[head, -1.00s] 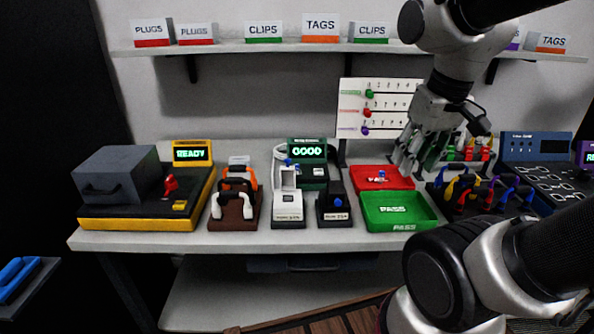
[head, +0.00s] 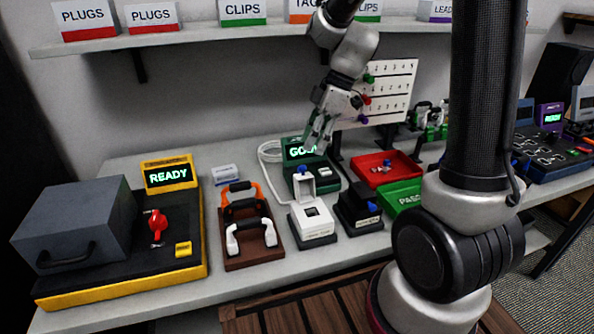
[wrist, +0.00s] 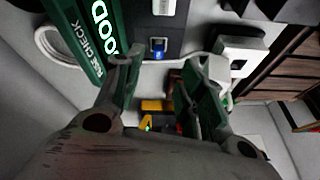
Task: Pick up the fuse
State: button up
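A small blue piece, which looks like the fuse (wrist: 157,46), sits at the dark base of the green fuse checker (wrist: 84,38) in the wrist view. In the head view the blue piece (head: 303,168) shows small beside the checker (head: 287,151), whose screen reads GOOD. My gripper (head: 319,139) hangs above the checker, partly covering its screen. In the wrist view my gripper (wrist: 160,75) has its fingers spread apart with nothing between them. The blue piece lies beyond the fingertips and is not touched.
A white device (head: 313,221) and a black device (head: 360,208) stand in front of the checker. A red tray (head: 400,175) and green tray (head: 396,193) lie right. A brown rack (head: 245,258) and yellow READY station (head: 198,262) stand left. A white cable (head: 262,158) curls beside the checker.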

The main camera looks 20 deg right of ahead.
jog(key=a+f+n, duration=0.1)
jog(key=f, duration=0.1)
jog(key=a+f+n, duration=0.1)
jog(key=f, duration=0.2)
jog(key=a+f, duration=0.1)
jog(key=f, duration=0.1)
jog(key=shift+w+f+n, duration=0.1)
jog(key=shift+f+n, duration=0.05)
jog(key=shift+n, duration=0.25)
grip_shut()
notch_tip(320, 180, up, 13)
dwell(0.8)
